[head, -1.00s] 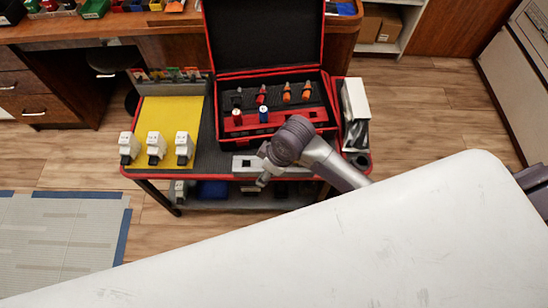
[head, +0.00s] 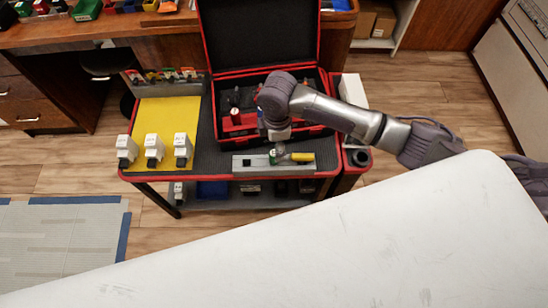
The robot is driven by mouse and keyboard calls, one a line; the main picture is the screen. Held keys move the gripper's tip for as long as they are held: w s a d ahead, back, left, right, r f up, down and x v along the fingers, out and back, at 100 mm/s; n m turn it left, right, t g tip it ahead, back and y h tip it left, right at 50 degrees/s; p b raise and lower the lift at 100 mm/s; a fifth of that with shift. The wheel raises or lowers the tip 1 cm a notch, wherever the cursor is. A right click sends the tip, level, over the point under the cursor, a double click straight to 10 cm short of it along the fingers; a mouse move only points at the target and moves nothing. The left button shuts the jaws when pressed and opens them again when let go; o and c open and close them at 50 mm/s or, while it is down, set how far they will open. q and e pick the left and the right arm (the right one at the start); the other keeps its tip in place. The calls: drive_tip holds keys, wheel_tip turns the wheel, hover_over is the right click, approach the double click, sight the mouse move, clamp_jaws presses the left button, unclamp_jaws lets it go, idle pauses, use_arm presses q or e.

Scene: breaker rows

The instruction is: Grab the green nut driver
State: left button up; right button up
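My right arm reaches in from the right, and its gripper (head: 277,147) points down over the front edge of the cart. A small green and yellow item (head: 302,157) lies on the grey tray there, right below and beside the gripper. It may be the green nut driver, but it is too small to be sure. The fingers are too small and partly hidden to tell whether they are open, or whether they touch it. My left gripper is not in view.
An open black and red tool case (head: 262,45) stands behind, with a red-topped tool (head: 236,117) in it; my arm hides other tools. A white box (head: 353,90) is at the right.

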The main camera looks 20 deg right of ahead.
sight(274, 161)
drive_tip(key=shift+w+a+f, duration=0.1)
drive_tip(key=shift+f, duration=1.1)
drive_tip(key=shift+w+a+f, duration=0.1)
drive_tip(key=shift+w+f, duration=0.05)
drive_tip(key=shift+f, duration=1)
drive_tip(key=shift+w+a+f, duration=0.1)
drive_tip(key=shift+f, duration=1.1)
clamp_jaws()
